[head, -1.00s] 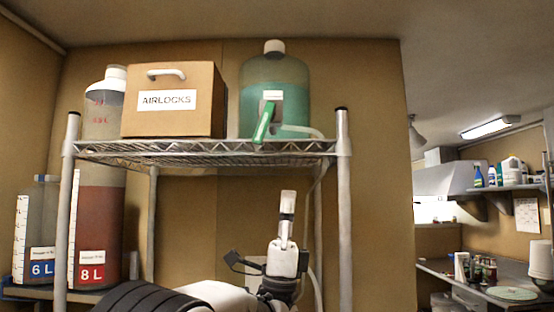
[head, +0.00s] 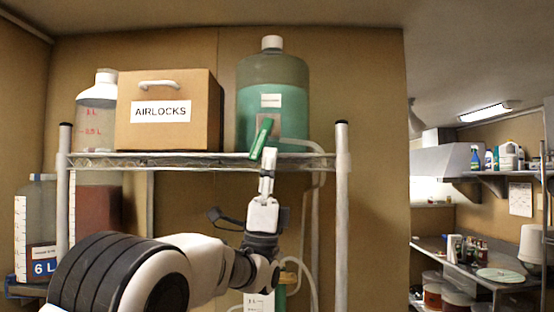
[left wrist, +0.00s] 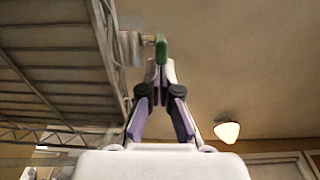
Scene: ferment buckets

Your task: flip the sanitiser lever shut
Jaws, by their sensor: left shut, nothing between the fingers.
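The sanitiser jug (head: 272,90) stands on the wire shelf, filled with green liquid under a white cap. Its green lever (head: 260,139) slants down and to the left from the tap on the jug's front, over the shelf edge. My left gripper (head: 268,155) is shut and empty, with its tips right at the lower part of the lever. In the left wrist view the lever (left wrist: 162,50) shows end-on just beyond my closed fingertips (left wrist: 161,66). I cannot tell whether they touch. My right gripper is not in view.
The airlocks box (head: 170,110) and a white-capped bottle (head: 97,100) stand left of the jug on the wire shelf (head: 200,160). A clear hose (head: 318,165) hangs at the right near the shelf post (head: 342,220). A kitchen counter lies far right.

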